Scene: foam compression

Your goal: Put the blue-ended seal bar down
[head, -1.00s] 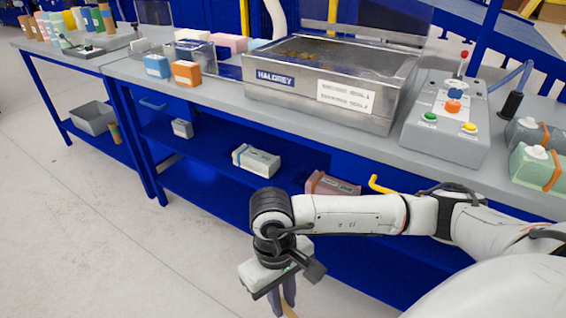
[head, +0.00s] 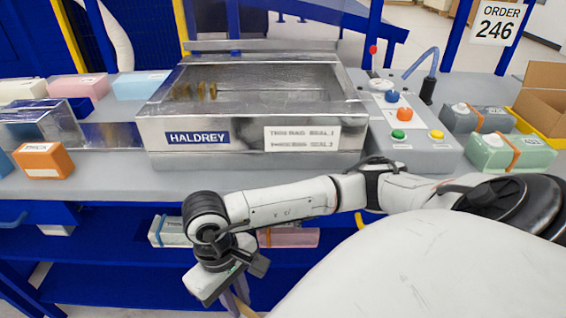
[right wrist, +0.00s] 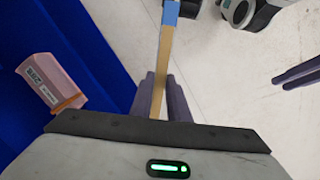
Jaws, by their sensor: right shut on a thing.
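The seal bar (right wrist: 164,55) is a thin tan strip with a blue end (right wrist: 170,14), seen in the right wrist view. My right gripper (right wrist: 158,97) is shut on it, with purple fingers on either side, and the blue end points away from the hand. In the head view my right gripper (head: 240,298) hangs low in front of the bench, and only a little of the tan bar shows at the bottom edge. Two purple fingers of my left gripper (right wrist: 300,73) show at the right edge of the right wrist view; their gap is unclear.
The HALDREY sealing machine (head: 225,158) stands on the grey bench (head: 110,180). A control box (head: 415,147) with coloured buttons is right of it. An orange box (head: 43,160) sits at left. Green (head: 515,158) and dark packs are at right. A pink pack (right wrist: 50,82) lies on the lower shelf.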

